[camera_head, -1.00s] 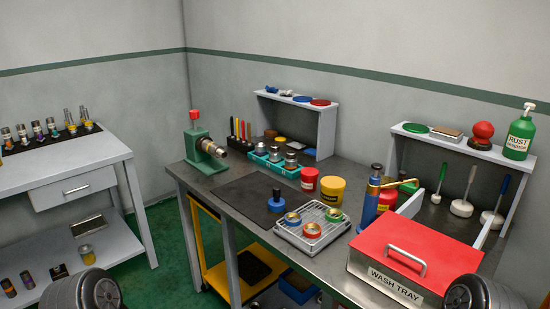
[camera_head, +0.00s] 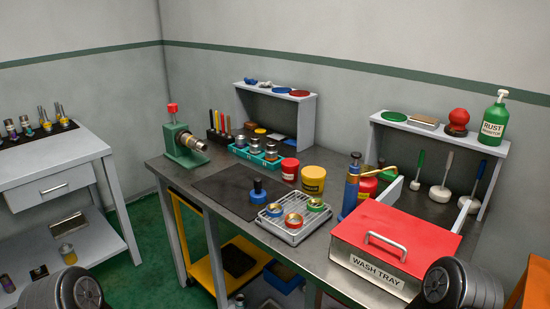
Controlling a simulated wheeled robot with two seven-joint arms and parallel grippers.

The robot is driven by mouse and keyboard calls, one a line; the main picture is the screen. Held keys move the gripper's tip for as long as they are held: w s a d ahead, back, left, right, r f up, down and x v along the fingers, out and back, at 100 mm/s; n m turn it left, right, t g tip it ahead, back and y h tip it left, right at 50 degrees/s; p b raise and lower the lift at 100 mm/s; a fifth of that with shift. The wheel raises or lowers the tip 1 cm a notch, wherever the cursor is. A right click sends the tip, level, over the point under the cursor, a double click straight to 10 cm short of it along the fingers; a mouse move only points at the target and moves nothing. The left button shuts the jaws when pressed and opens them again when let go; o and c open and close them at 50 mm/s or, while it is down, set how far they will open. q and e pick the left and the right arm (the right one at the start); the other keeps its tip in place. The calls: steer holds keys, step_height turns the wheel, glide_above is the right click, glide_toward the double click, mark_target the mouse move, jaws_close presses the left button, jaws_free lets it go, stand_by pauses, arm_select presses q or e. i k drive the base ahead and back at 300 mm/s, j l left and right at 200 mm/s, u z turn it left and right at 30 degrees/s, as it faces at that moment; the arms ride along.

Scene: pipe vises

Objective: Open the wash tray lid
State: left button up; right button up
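The wash tray (camera_head: 376,278) is a metal box with a white "WASH TRAY" label on its front. It stands at the front right of the workbench. Its red lid (camera_head: 421,236) lies flat on top and is shut, with a grey bar handle (camera_head: 385,244) near the front edge. Dark rounded parts of my arms show at the bottom left and bottom right, the right one close to the tray's right front corner. Neither gripper's fingers are in view.
A wire rack (camera_head: 292,225) with several coloured rings stands left of the tray. A blue torch (camera_head: 351,186) and a red can (camera_head: 367,187) stand behind the lid's left side. A shelf (camera_head: 440,132) with a green bottle (camera_head: 494,121) is behind. The dark mat (camera_head: 220,186) is mostly clear.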

mark_target(410, 244)
steer(key=j+z, duration=0.15)
steer(key=z, duration=0.8)
